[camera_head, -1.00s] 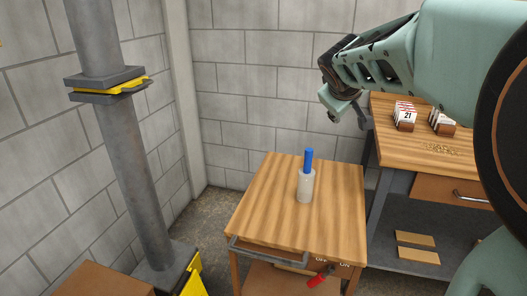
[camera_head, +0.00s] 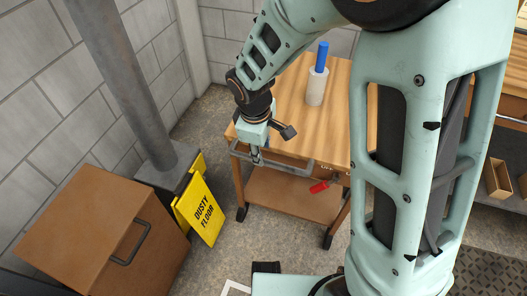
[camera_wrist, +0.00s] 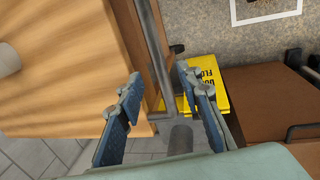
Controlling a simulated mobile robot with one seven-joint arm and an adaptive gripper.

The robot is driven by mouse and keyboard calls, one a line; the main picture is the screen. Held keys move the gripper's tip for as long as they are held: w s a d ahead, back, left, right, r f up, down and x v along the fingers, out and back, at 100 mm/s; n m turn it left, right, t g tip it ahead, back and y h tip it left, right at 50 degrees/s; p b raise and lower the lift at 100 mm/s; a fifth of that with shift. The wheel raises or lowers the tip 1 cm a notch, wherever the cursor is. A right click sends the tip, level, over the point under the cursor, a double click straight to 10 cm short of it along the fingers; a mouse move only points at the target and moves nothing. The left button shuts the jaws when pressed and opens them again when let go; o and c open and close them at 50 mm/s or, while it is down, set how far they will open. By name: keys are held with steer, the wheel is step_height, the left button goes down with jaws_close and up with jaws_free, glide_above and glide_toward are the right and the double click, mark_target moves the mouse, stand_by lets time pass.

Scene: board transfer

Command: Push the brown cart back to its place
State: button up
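The brown cart (camera_head: 290,192) has a wooden top, a lower shelf, dark casters and a grey bar handle (camera_head: 290,168) along its near edge. My gripper (camera_head: 266,152) is at the left part of this handle in the head view. In the wrist view my gripper (camera_wrist: 160,80) has its two blue-padded fingers spread apart, with the handle (camera_wrist: 153,45) running between them. No firm contact shows. The cart top (camera_wrist: 60,100) fills the left of the wrist view. My arm hides the cart's right side in the head view.
A white cylinder (camera_head: 316,88) with a blue stick stands on the cart. A red-handled object (camera_head: 320,187) is at its front. A workbench (camera_head: 515,78) is at right.

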steer(key=f, duration=0.2)
steer(key=w+f+b, duration=0.1)
steer(key=f, duration=0.2)
steer(key=shift+w+d+f, duration=0.1)
steer(key=shift+d+f, duration=0.05)
steer(key=shift+f, duration=0.05)
jaws_close()
